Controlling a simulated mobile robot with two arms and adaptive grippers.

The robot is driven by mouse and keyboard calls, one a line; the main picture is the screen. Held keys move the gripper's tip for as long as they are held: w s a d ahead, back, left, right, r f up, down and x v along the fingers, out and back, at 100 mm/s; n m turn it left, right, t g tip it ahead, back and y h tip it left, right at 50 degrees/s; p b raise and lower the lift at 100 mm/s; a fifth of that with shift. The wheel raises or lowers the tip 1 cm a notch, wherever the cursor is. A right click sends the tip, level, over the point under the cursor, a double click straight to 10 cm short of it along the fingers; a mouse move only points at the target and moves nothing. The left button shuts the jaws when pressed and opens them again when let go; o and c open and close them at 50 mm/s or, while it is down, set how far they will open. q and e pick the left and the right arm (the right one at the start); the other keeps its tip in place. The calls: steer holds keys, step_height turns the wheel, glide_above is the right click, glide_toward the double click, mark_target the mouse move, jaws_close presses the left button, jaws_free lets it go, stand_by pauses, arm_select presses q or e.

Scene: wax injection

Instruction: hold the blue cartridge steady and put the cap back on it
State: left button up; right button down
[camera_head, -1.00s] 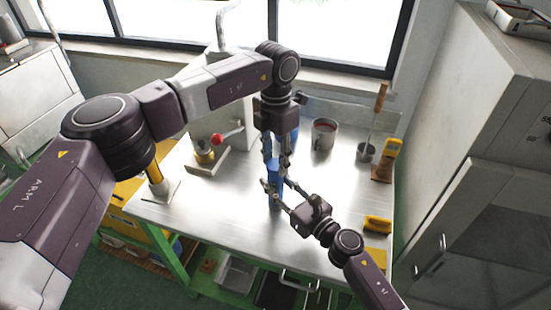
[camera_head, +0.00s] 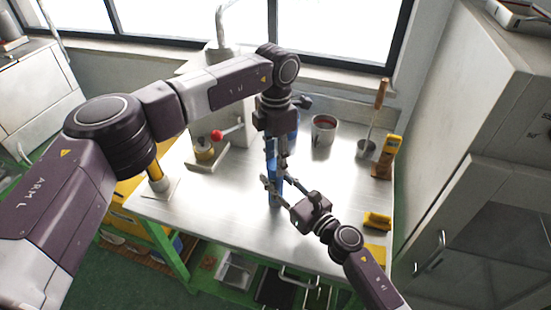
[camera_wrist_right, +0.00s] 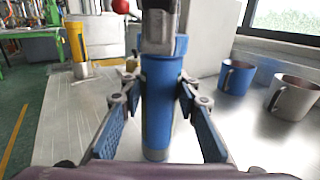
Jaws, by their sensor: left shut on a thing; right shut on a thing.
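The blue cartridge (camera_head: 275,198) stands upright on the metal bench; in the right wrist view it is a blue cylinder (camera_wrist_right: 158,110) with a grey lower end. My right gripper (camera_head: 274,181) is shut around its upper body, one finger on each side. My left gripper (camera_head: 274,160) points straight down directly over the cartridge. In the wrist view its grey finger (camera_wrist_right: 158,30) covers the cartridge's top edge. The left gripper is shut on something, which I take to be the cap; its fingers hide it. I cannot tell whether the cap touches the cartridge.
A grey mug (camera_head: 323,132) and a blue mug (camera_wrist_right: 237,78) stand behind the cartridge. A ladle in a small pot (camera_head: 367,148), a yellow-topped wooden stand (camera_head: 384,160) and a yellow brush (camera_head: 377,220) are at the right. A red-knobbed lever (camera_head: 217,135) is at the left.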

arm_select(q)
steer(key=m, duration=1.4)
steer(key=shift+m, duration=0.4)
steer(key=m, duration=0.3)
steer(key=shift+m, duration=0.3)
steer(key=m, duration=0.3)
steer(key=shift+m, duration=0.4)
steer(key=m, duration=0.7)
steer(key=shift+w+m, duration=0.1)
steer(key=shift+m, duration=0.3)
steer(key=o, duration=0.8)
